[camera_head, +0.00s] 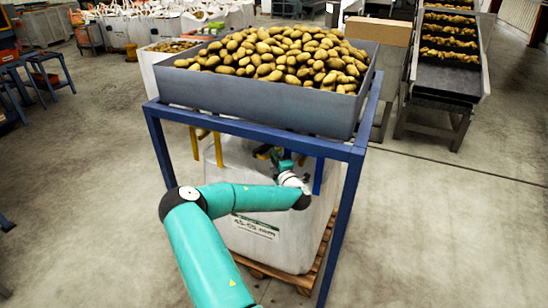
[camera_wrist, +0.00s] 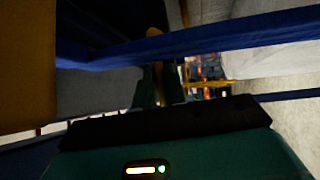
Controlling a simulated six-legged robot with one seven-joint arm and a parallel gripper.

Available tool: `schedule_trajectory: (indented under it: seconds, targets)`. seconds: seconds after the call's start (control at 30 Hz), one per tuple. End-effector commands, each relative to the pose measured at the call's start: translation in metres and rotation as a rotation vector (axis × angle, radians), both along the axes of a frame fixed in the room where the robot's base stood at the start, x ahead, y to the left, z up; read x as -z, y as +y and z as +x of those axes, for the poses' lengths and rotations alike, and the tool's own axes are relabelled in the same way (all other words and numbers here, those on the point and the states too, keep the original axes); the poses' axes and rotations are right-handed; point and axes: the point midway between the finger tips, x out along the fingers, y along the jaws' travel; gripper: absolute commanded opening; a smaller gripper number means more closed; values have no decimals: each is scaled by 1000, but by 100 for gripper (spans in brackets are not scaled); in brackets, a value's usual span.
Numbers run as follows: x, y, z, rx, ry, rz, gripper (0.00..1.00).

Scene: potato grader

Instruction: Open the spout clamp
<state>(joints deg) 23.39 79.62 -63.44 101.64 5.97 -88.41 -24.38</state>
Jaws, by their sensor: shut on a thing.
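A grey hopper (camera_head: 262,101) heaped with potatoes stands on a blue frame (camera_head: 345,153). A white bulk bag (camera_head: 250,215) stands under it on a wooden pallet (camera_head: 263,273). My gripper (camera_head: 277,156) reaches in below the hopper, above the bag. In the wrist view my gripper (camera_wrist: 159,85) is shut on a slim yellowish part, which I take for the handle of the spout clamp (camera_wrist: 154,32). The rest of the clamp and the spout are dark or hidden, so I cannot tell how far the clamp stands open.
Blue frame bars run close around my gripper, and one crosses the wrist view (camera_wrist: 220,33). Yellow uprights (camera_head: 219,150) hang at the left under the hopper. A conveyor (camera_head: 447,65) with potatoes stands at the right.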

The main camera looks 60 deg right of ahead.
Motion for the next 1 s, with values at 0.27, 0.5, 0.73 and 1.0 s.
schedule_trajectory:
  seconds: [0.27, 0.5, 0.73, 1.0]
  targets:
    - [-1, -1, -2, -16, 1, -1, 0]
    - [-1, -1, -3, -16, 1, -1, 0]
    - [-1, 0, -3, -16, 1, -1, 34]
    - [0, 0, -4, -18, 0, -1, 34]
